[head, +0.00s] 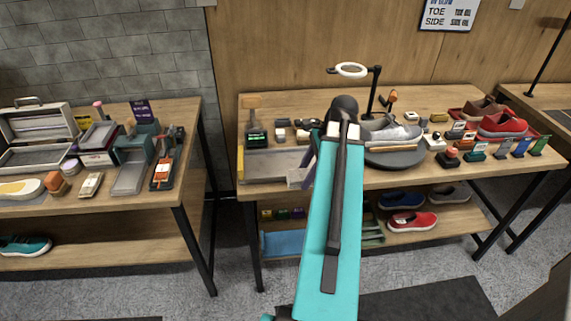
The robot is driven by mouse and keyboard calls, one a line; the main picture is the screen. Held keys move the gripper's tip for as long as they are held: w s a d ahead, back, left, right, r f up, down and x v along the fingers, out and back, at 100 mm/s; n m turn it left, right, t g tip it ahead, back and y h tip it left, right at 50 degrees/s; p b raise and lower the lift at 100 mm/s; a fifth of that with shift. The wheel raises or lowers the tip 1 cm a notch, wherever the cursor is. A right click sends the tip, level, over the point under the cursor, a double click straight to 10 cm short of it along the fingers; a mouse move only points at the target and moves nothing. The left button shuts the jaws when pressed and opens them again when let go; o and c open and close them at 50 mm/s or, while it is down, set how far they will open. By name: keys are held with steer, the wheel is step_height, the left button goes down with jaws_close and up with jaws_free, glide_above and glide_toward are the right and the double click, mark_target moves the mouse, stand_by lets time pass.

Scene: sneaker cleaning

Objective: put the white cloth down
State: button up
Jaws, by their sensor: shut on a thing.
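My teal arm reaches up over the right table's front edge and hides much of my gripper (307,167). The part of my gripper that shows is at the left side of the arm. It is shut on a small pale piece that looks like the white cloth (296,179). The cloth hangs at the table's front edge, just right of a shallow grey tray (262,178). I cannot tell from this view whether the cloth touches the table.
A grey sneaker (396,134) stands on a dark round turntable (394,158) right of my arm. Red shoes (503,125) and several small bottles and brushes crowd the table's right side. A ring lamp (350,70) stands behind. The left table (150,203) holds boxes and tools.

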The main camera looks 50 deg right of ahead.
steer(key=shift+s+d, duration=0.1)
steer(key=shift+s, duration=0.05)
steer(key=shift+w+d, duration=0.25)
steer(key=shift+w, duration=0.2)
steer(key=p, duration=0.4)
glide_above(284, 163)
steer(key=s+d, duration=0.1)
steer(key=shift+f, duration=0.75)
steer(key=shift+f, duration=0.1)
steer(key=shift+f+p, duration=0.75)
steer(key=shift+f, duration=0.95)
steer(key=shift+f, duration=0.1)
